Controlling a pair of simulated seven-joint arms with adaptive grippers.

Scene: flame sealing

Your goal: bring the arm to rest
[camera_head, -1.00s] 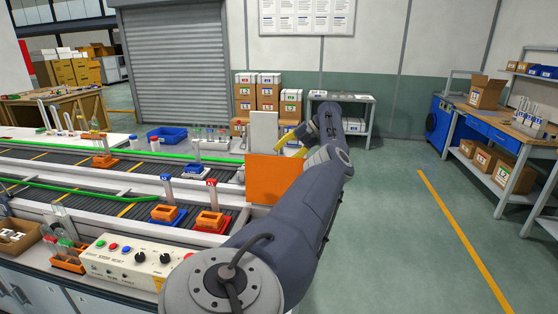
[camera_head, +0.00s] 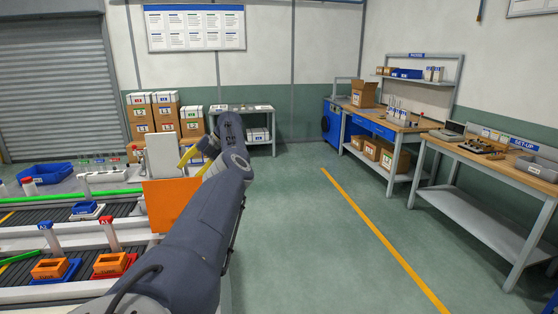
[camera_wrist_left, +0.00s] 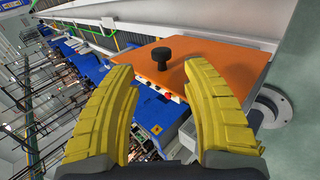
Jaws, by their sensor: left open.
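My left arm reaches forward across the lower left of the head view. Its yellow-fingered gripper (camera_head: 190,157) is at the far end, just above and behind an upright orange panel (camera_head: 168,210). In the left wrist view the two yellow fingers (camera_wrist_left: 158,80) stand wide apart with nothing between them. An orange plate (camera_wrist_left: 225,55) with a black knob (camera_wrist_left: 162,55) lies beyond the fingers, apart from them as far as I can tell. My right gripper is in neither view.
The conveyor line with orange trays (camera_head: 110,262) runs along the left. Stacked cartons (camera_head: 165,112) and a small grey table (camera_head: 240,110) stand at the back. Workbenches (camera_head: 490,160) line the right side. The green floor (camera_head: 300,230) between is clear.

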